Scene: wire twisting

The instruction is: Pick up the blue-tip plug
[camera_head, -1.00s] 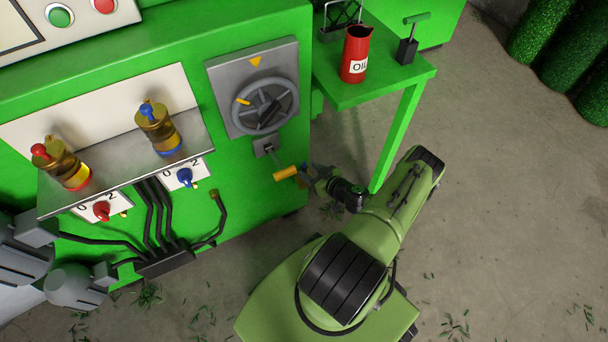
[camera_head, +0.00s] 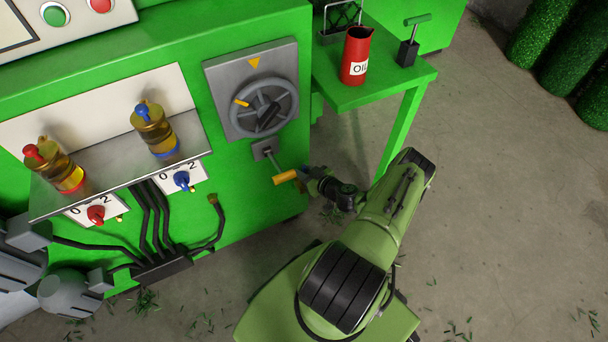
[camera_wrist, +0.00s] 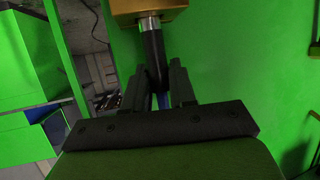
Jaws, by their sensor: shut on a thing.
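In the wrist view, a slim black plug (camera_wrist: 153,52) with a silver collar points up to a brass block (camera_wrist: 150,13). A bit of blue (camera_wrist: 163,101) shows low between the dark fingers; I take it as the plug's blue end. My gripper (camera_wrist: 160,75) is shut on the plug, one finger at each side of its lower part. In the head view, my gripper (camera_head: 307,177) is beside the orange crank handle (camera_head: 286,177) at the machine's right side. The plug cannot be made out there.
The green machine (camera_head: 240,210) carries a handwheel (camera_head: 268,107), a shelf with two oil bottles (camera_head: 154,128), red and blue knobs, and black cables (camera_head: 150,220). A green table (camera_head: 385,88) with a red oil can (camera_head: 355,56) stands behind my arm.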

